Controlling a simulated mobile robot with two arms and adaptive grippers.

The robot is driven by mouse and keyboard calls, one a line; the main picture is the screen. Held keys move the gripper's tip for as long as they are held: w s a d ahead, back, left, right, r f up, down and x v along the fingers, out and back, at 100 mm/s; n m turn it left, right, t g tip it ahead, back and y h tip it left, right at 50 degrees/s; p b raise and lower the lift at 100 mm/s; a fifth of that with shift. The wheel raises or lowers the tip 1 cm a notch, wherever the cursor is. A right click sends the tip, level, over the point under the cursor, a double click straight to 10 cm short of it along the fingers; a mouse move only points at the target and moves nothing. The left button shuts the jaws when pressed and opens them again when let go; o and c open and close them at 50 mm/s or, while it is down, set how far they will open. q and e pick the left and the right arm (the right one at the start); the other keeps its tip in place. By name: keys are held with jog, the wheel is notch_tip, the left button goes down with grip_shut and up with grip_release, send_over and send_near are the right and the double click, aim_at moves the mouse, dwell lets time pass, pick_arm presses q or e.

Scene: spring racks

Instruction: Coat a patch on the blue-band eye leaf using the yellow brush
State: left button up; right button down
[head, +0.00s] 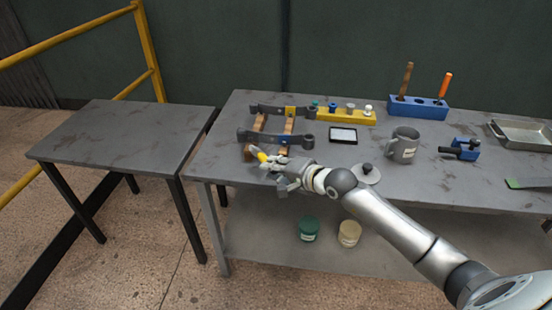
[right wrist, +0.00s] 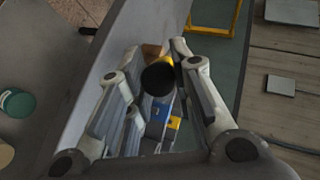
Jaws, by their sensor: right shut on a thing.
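The blue-band eye leaf (head: 258,137) is the nearer of two dark grey bars at the left end of the workbench, with an eye at its right end. Its blue band also shows in the right wrist view (right wrist: 160,112). A second leaf (head: 270,109) with a yellow band lies behind it. Both rest across wooden blocks (head: 289,124). My right gripper (head: 272,164) is shut on the yellow brush (head: 262,157), just in front of the blue-band leaf. The brush's black end (right wrist: 158,79) faces the wrist camera; its tip is hidden. My left gripper is out of view.
A lid (head: 366,175) and a grey mug (head: 404,147) stand to the right. Behind are a framed white pad (head: 343,135), a yellow rack (head: 345,118) and a blue tool holder (head: 417,107). A blue clamp (head: 462,149) lies farther right. The left table (head: 125,135) is bare.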

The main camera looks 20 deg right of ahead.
jog(key=shift+s+a+p, duration=0.3)
jog(key=shift+s+a, duration=0.25)
jog(key=shift+s, duration=0.2)
jog(key=shift+s+a+p, duration=0.3)
jog(key=shift+s+a, duration=0.15)
jog(key=shift+s, duration=0.2)
jog(key=shift+s+a+p, duration=0.3)
jog(key=shift+s+a, duration=0.1)
jog(key=shift+s, duration=0.2)
jog(key=w+d+b, duration=0.2)
jog(key=w+b, duration=0.1)
jog(key=w+d+b, duration=0.1)
jog(key=shift+w+d+f, duration=0.1)
jog(key=shift+w+f, duration=0.05)
jog(key=shift+w, duration=0.2)
jog(key=shift+w+d+r+b, duration=0.2)
jog(key=shift+w+d+b, duration=0.45)
jog(key=shift+w+b, duration=0.3)
